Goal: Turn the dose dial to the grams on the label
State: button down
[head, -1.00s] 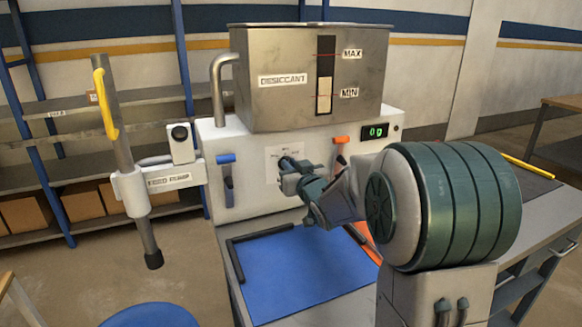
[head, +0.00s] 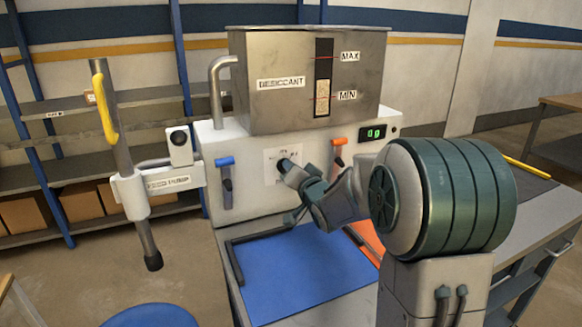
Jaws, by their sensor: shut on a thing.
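The dose dial (head: 284,165) is a small dark knob on a white printed plate (head: 271,157) on the front of the white dispenser. My gripper (head: 288,169) is at the dial and shut on it, and its fingers hide most of the knob and its pointer. The plate's print is too small to read. The green display (head: 373,133) on the panel appears to read 0 g. I cannot make out a label with a gram figure.
A steel desiccant hopper (head: 305,82) sits above the panel. A blue-handled lever (head: 226,180) is left of the dial and an orange-handled one (head: 339,142) right. A blue mat (head: 300,275) lies below. A feed-pump arm (head: 140,190) stands at left.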

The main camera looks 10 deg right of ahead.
jog(key=shift+f+m, duration=0.1)
jog(key=shift+m, duration=1)
jog(key=c, duration=1.5)
grip_release()
jog(key=shift+s+d, duration=0.1)
jog(key=s+d, duration=0.1)
jog(key=s, duration=0.8)
jog(key=s+d, duration=0.1)
jog(key=s, duration=0.3)
jog(key=shift+s+d+p, duration=0.2)
jog(key=shift+d+p, duration=0.1)
